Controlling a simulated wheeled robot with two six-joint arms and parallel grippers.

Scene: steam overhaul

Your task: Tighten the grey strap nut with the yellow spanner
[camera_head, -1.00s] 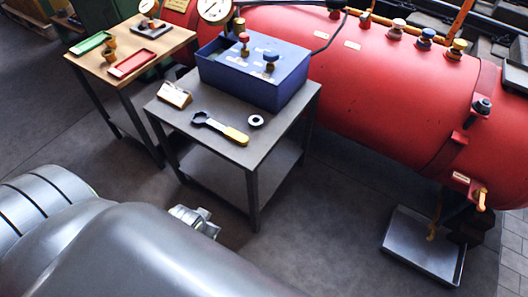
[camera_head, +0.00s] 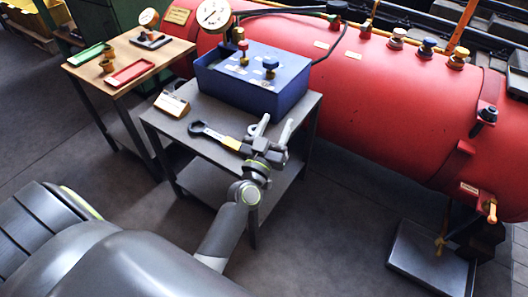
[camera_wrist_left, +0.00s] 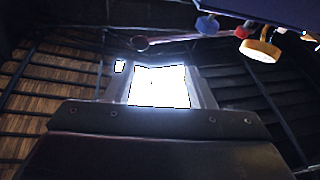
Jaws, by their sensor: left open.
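The spanner (camera_head: 231,143), with a dark ring head and a yellow handle, lies on the grey metal table (camera_head: 190,158). My left gripper (camera_head: 276,123) is over the right part of this table, just right of the yellow handle end. Its two fingers are spread with nothing seen between them; I cannot tell whether it touches the spanner. The grey strap nut (camera_head: 488,114) sits on the strap of the red boiler at the far right, well away from my gripper. I cannot make out the spanner or nut in the dark left wrist view. My right gripper is not in view.
A blue box (camera_head: 250,90) with red and blue knobs and a gauge (camera_head: 213,14) stands behind my gripper. A small sign (camera_head: 171,104) stands at the table's left. A wooden table (camera_head: 90,72) with trays is further left. A grey tray (camera_head: 430,262) lies below the boiler.

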